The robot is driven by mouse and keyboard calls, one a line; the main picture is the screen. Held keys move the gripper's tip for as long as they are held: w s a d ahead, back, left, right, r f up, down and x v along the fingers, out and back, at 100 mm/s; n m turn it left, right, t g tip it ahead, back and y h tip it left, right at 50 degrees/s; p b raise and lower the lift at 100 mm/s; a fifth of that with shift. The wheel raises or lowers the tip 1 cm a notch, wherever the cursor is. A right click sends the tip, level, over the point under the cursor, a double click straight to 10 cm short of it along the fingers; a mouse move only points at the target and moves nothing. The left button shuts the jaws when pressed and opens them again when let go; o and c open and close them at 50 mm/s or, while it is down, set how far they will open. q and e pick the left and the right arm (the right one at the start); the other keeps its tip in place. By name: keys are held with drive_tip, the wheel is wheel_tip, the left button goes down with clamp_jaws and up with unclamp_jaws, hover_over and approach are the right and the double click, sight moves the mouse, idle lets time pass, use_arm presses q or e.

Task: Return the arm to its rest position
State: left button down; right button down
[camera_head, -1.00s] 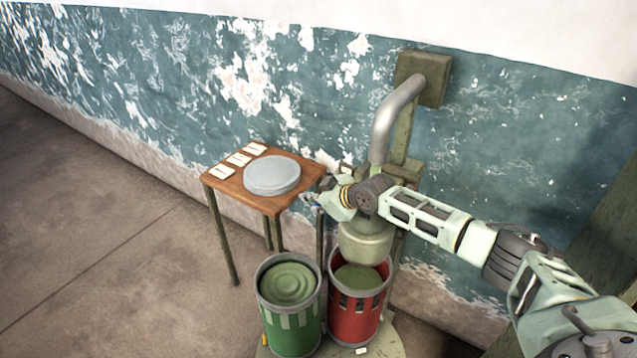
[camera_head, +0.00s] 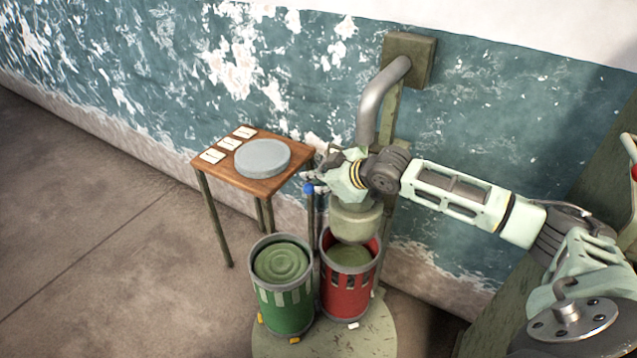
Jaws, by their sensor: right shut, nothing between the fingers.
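My right arm comes in from the right edge. Its gripper (camera_head: 318,184) is shut and empty, beside the small wooden table's right corner and above the bins. It is in front of the lower part of a bent grey pipe machine (camera_head: 382,100) on the wall. The fingers are small in view and partly overlap the machine behind them. My left gripper is not in view.
A wooden table (camera_head: 207,169) holds a grey round disc (camera_head: 262,158) and several white cards (camera_head: 228,143). The floor at left is clear.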

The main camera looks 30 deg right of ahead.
drive_tip(key=s+a+f+g, duration=0.1)
drive_tip(key=s+a+f, duration=0.5)
drive_tip(key=s+a, duration=0.2)
drive_tip(key=s+a+f+g, duration=0.2)
drive_tip(key=s+a+f, duration=0.3)
drive_tip(key=s+a, duration=0.3)
drive_tip(key=s+d+f+m+g+h, duration=0.1)
drive_tip(key=s+d+m+g, duration=0.15)
drive_tip(key=s, duration=0.75)
drive_tip(key=s+d+f+m+g+h, duration=0.1)
drive_tip(key=s+d+f+m+h, duration=0.15)
drive_tip(key=s, duration=0.75)
wheel_tip(320, 180, down, 28)
drive_tip(key=s+r+g, duration=0.1)
drive_tip(key=s, duration=0.2)
drive_tip(key=s+d+f+g, duration=0.1)
drive_tip(key=s+d+f, duration=0.1)
drive_tip(key=s+f, duration=1.3)
drive_tip(key=shift+s+d+f, duration=0.2)
drive_tip(key=shift+s+d, duration=0.1)
drive_tip(key=shift+s, duration=0.15)
drive_tip(key=shift+g, duration=0.25)
